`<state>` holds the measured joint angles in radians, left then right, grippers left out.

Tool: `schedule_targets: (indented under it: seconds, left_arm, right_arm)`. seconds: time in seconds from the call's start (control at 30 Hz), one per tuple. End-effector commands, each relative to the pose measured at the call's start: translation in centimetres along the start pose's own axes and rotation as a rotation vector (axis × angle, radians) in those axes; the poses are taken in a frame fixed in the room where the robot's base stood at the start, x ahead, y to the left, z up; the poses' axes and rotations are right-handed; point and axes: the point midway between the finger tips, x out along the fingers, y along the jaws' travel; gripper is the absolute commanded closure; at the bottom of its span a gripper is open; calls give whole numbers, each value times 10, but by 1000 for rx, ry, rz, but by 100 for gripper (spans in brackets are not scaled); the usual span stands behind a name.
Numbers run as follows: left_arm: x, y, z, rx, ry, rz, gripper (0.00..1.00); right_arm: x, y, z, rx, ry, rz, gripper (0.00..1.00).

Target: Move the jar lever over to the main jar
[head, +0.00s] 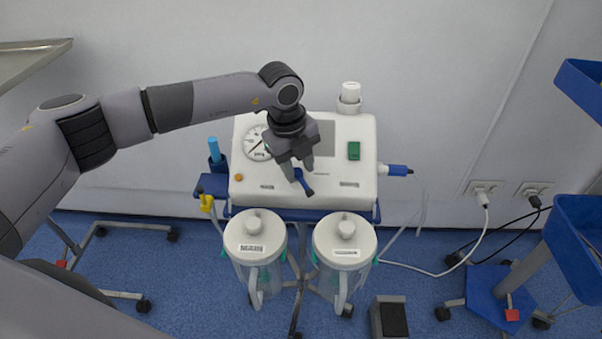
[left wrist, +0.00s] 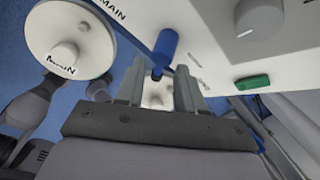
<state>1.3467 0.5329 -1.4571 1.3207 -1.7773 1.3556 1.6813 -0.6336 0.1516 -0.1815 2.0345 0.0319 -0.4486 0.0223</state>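The jar lever (head: 304,184) is a blue handle with a dark tip on the front of the white suction unit, pointing down and right. My left gripper (head: 300,172) is over it, fingers reaching down on either side. In the left wrist view the blue lever (left wrist: 166,44) lies just beyond the separated fingertips (left wrist: 161,78); contact cannot be told. That view also shows a white jar lid marked MAIN (left wrist: 90,38). The head view shows a left jar (head: 256,235) and a right jar (head: 344,240); their labels are too small to read. My right gripper is not in view.
The suction unit (head: 226,150) carries a gauge (head: 257,142) and a green switch (head: 354,150). A blue connector (head: 398,170) and tube leave its right side. A yellow fitting (head: 206,202) is at its left. Blue trolley parts (head: 578,235) stand far right, with wall sockets between.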

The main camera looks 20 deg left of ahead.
Motion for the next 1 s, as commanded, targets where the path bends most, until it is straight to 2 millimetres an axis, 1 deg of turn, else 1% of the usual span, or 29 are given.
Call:
schedule_targets:
  seconds: [0.03,0.2,0.3,0.53,0.57,0.6,0.63,0.67,1.0]
  left_arm:
    - [9,0,-1,1,1,2,63]
    - [25,0,-1,2,1,0,63]
    - [29,0,-1,2,1,0,63]
    - [30,0,-1,3,2,-1,63]
    - [30,0,-1,3,2,-1,72]
    - [30,0,-1,3,2,-2,85]
    - [30,0,-1,3,2,-2,95]
    - [30,0,-1,3,2,-2,100]
    - [29,0,-1,21,-2,9,100]
  right_arm:
    - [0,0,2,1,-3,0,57]
    - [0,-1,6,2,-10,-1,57]
    - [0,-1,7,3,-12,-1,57]
    - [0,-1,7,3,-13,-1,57]
    - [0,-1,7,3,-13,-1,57]
    - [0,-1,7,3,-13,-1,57]
    - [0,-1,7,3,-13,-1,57]
    - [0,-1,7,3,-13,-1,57]
    - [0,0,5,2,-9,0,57]
